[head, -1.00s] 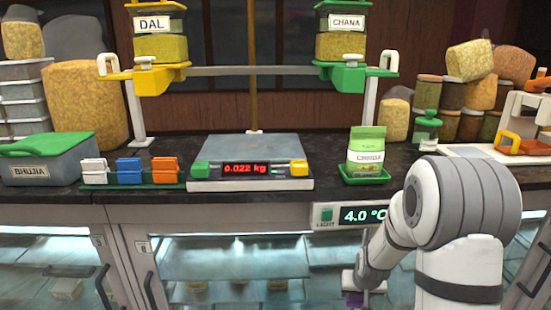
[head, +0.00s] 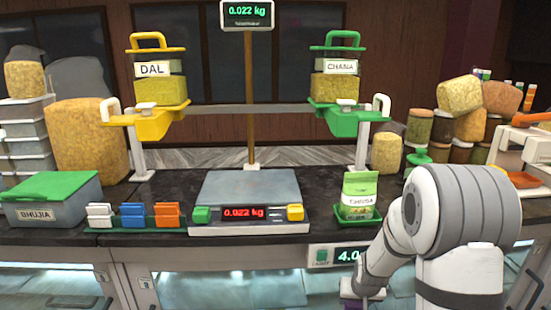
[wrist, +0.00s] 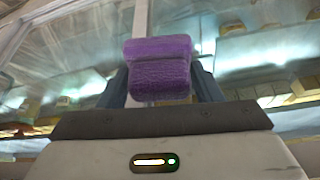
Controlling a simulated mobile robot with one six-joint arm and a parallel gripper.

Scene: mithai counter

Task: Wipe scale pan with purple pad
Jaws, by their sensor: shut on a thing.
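The scale pan (head: 250,187) is a flat grey plate on the counter scale (head: 250,228), whose red display reads 0.022 kg. The pan looks bare. My gripper (head: 362,292) hangs low at the right in the head view, in front of the counter and below its top, apart from the scale. It is shut on the purple pad (wrist: 158,75), which sits between the fingers in the wrist view. Only a small purple part of the pad shows under the gripper in the head view.
Left of the scale stand small coloured blocks (head: 133,216) and the BHUJIA box (head: 55,200). Yellow DAL (head: 158,90) and green CHANA (head: 336,88) containers hang on a beam above.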

